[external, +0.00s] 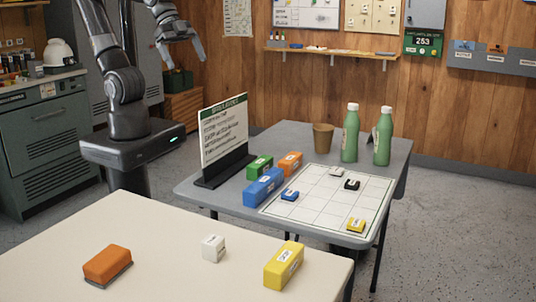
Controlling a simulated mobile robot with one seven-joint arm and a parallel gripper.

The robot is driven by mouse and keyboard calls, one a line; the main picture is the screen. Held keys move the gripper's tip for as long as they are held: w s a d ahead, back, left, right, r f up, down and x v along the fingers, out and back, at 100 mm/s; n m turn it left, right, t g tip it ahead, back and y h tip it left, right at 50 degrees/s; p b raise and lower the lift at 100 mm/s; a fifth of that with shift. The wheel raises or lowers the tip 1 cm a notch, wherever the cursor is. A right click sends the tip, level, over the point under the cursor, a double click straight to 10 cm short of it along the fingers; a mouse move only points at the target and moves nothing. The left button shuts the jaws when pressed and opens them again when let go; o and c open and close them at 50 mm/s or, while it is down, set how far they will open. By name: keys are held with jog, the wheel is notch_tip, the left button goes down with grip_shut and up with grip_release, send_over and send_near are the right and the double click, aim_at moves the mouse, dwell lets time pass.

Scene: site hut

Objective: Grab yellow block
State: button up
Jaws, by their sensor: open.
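A yellow block (283,265) lies near the right edge of the cream table in the foreground, with a white label on it. My gripper (184,60) is at the upper left, raised behind the grey table and far from both yellow blocks. It is open and nothing shows between its fingers.
The cream table (140,215) also bears an orange block (107,264) and a white block (213,248). The grey table (290,135) holds an upright sign (223,130), a blue block (263,188), a brown cup (323,137) and two green bottles (350,135). Floor at right is clear.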

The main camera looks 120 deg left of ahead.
jog(key=s+n, duration=0.1)
jog(key=s, duration=0.2)
jog(key=s+a+n, duration=0.1)
jog(key=shift+s+r+n+g+y, duration=0.3)
jog(key=shift+s+r, duration=0.1)
jog(key=c, duration=0.8)
jog(key=shift+c, duration=0.2)
